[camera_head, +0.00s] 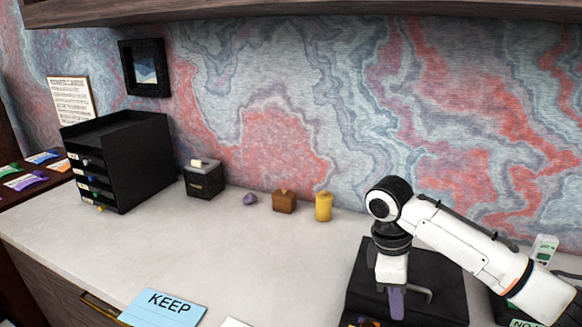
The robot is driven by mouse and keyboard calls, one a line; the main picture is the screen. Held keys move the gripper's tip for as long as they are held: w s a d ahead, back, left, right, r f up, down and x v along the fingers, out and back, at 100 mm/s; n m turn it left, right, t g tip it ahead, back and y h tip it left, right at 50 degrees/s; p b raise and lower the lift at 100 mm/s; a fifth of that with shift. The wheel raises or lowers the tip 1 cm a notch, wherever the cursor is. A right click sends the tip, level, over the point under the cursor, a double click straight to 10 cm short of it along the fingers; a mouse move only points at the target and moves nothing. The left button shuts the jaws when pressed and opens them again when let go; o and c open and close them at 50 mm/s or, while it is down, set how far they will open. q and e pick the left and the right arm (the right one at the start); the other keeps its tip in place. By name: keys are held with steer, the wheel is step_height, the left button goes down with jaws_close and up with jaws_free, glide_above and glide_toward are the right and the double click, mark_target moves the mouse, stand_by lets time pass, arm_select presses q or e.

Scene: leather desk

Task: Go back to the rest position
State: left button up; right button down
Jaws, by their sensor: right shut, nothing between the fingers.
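My right gripper (397,303) points down at the end of my white arm, which comes in from the right. It is shut with nothing in it, over the black tray (440,285) at the front right of the desk. The tray is partly hidden behind the gripper and arm. My left gripper is not in view.
A black drawer unit (140,160) stands at the left. A dark box (204,178), a purple stone (250,198), a brown box (284,201) and a yellow candle (323,206) line the back. A blue KEEP card (165,308) lies in front. The desk middle is clear.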

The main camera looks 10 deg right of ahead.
steer(key=s+a+f, duration=0.2)
steer(key=a+f, duration=0.1)
steer(key=s+a+f+y, duration=0.1)
steer(key=s+a+f, duration=0.1)
steer(key=f, duration=0.1)
steer(key=s+a+f+t+y, duration=0.1)
steer(key=s+a+f, duration=0.1)
steer(key=a+f, duration=0.1)
steer(key=shift+a, duration=0.35)
steer(key=s+a+f+m+t+y, duration=0.1)
steer(key=s+a+f+m+y, duration=0.15)
steer(key=s, duration=0.35)
steer(key=s+a+f+m+t+y, duration=0.1)
steer(key=s+f+m+t, duration=0.15)
steer(key=s, duration=0.35)
steer(key=s+d+m+h, duration=0.3)
steer(key=s+d+m, duration=0.35)
steer(key=d, duration=0.25)
steer(key=w+a+f+t+y, duration=0.2)
steer(key=a+f+t, duration=0.3)
steer(key=f, duration=0.6)
steer(key=shift+w+f+n, duration=0.15)
steer(key=shift+w+n, duration=0.3)
steer(key=shift+w, duration=0.1)
